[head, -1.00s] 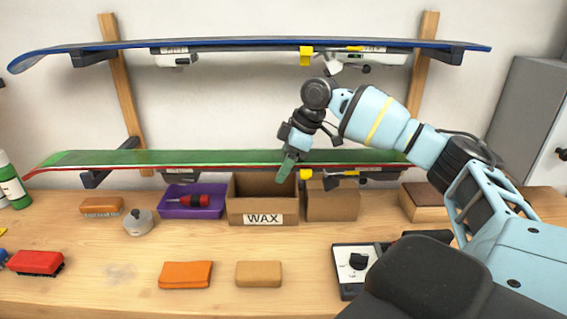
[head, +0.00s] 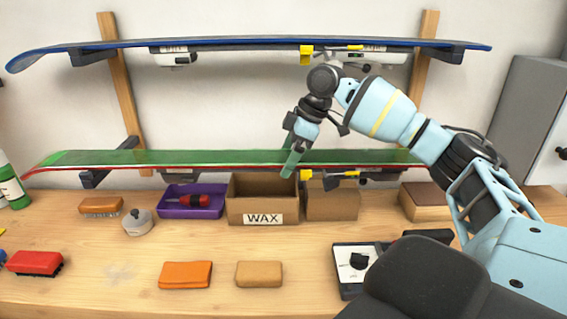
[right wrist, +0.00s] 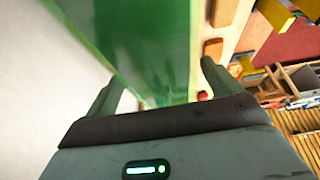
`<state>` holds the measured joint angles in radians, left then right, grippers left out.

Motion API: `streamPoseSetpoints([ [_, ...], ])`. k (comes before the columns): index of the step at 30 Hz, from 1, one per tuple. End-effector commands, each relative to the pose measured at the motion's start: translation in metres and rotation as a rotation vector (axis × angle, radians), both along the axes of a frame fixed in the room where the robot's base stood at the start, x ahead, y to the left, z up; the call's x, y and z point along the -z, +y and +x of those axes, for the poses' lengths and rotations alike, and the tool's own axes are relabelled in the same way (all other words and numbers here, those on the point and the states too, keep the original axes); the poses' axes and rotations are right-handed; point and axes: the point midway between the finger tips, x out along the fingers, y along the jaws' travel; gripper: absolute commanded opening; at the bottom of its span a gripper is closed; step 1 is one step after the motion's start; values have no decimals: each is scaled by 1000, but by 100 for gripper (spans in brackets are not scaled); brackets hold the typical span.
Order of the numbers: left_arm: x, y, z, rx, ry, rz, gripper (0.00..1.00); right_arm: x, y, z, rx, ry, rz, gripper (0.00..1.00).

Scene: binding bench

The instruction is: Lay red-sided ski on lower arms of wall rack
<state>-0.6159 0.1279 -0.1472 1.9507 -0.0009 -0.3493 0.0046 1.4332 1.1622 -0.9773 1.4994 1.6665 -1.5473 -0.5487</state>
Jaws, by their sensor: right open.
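The red-sided ski (head: 220,158), green on its broad face, lies level along the lower rack arms (head: 95,179). The left lower arm shows under it; the right one is mostly hidden behind my arm. My right gripper (head: 291,160) is open at the middle of the ski, fingers pointing down. In the right wrist view the green ski (right wrist: 150,50) runs between the two parted fingers (right wrist: 160,90); I cannot tell whether either touches it. My left gripper is not in view.
A blue ski (head: 240,43) rests on the upper arms. Below the green ski are a WAX box (head: 262,205), a purple tray (head: 190,203) and a plain box (head: 333,203). A grey cabinet (head: 530,120) stands at the right.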

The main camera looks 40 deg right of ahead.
Motion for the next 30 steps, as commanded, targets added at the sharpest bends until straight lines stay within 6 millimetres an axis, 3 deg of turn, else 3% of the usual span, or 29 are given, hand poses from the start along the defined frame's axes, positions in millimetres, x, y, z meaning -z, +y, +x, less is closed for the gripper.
streamPoseSetpoints([
  [6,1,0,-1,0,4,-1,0,-32,-11,-8,1,-4,2,90],
  [11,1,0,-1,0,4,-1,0,-45,-15,-12,0,-3,2,90],
  [30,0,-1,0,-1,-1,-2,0,-47,-15,-13,0,-4,2,90],
])
